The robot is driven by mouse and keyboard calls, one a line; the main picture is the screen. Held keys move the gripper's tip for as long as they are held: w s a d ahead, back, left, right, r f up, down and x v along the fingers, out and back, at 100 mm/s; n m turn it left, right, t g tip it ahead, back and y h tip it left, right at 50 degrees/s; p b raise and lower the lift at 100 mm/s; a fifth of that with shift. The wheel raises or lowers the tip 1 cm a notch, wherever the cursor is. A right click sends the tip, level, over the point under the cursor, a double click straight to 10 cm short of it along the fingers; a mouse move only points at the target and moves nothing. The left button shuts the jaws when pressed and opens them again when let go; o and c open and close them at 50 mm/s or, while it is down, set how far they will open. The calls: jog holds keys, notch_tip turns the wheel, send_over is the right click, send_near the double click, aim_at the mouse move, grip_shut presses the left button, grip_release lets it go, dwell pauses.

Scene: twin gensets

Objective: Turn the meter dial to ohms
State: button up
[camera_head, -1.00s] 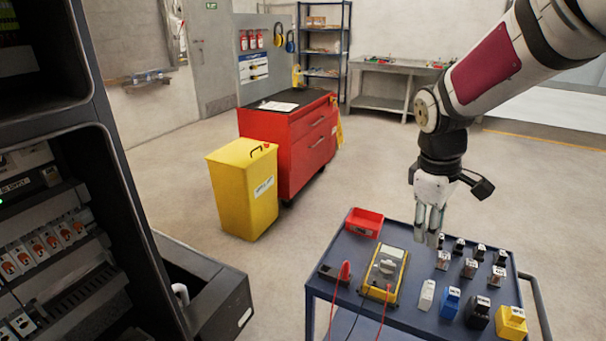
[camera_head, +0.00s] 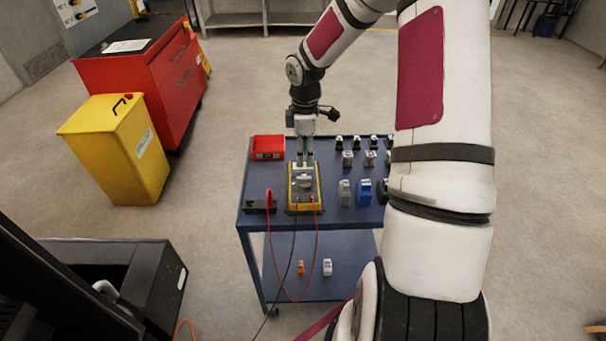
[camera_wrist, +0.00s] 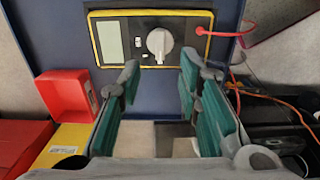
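The meter (camera_head: 292,203) is a yellow-edged box lying on the blue cart. It shows in the wrist view (camera_wrist: 99,55) with a grey screen and a pale round dial (camera_wrist: 159,41). The dial's bar points roughly up and down in that picture; its markings are too small to read. My gripper (camera_wrist: 160,76) is open, with teal pads apart and nothing between them. The fingertips lie just below the dial in the wrist view. In the head view, my gripper (camera_head: 305,164) points down over the meter and partly hides it; contact cannot be told.
A red bin (camera_head: 268,147) stands on the cart behind the meter, and a black holder (camera_head: 259,206) with a red probe is left of it. Grey and blue blocks (camera_head: 364,192) stand to the right. Red and black leads hang over the front edge.

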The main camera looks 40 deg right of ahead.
aim_at(305, 177)
notch_tip(305, 177, down, 9)
jog(key=shift+r, duration=0.15)
jog(key=shift+c, duration=0.6)
grip_shut()
